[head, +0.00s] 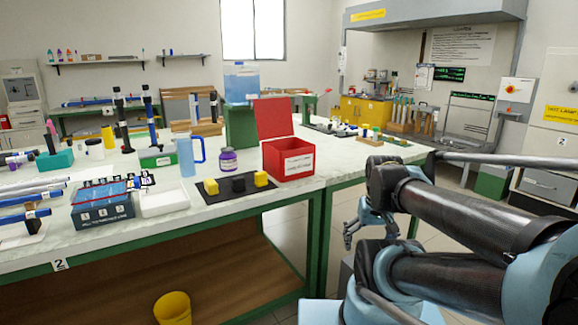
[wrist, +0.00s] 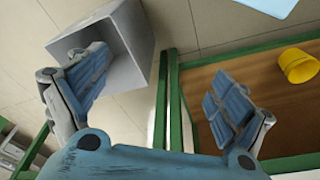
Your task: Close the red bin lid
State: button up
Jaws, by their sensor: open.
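The red bin (head: 288,159) stands on the bench top near its front right corner in the head view. Its red lid (head: 273,118) is raised and stands nearly upright at the back of the bin. My gripper (head: 352,234) is below and to the right of the bin, in front of the bench and apart from it. In the wrist view my gripper (wrist: 150,95) has its two blue fingers spread wide with nothing between them. The bin and lid do not show in the wrist view.
A black mat (head: 225,194) with yellow blocks lies left of the bin, near a purple-lidded jar (head: 228,160) and a blue jug (head: 188,155). A yellow bucket (head: 173,308) sits on the bench's lower shelf. A grey box (wrist: 125,50) stands on the floor.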

aim_at(273, 116)
jog(key=z, duration=0.65)
jog(key=k, duration=0.9)
jog(key=u, duration=0.7)
jog(key=i, duration=1)
jog(key=z, duration=0.05)
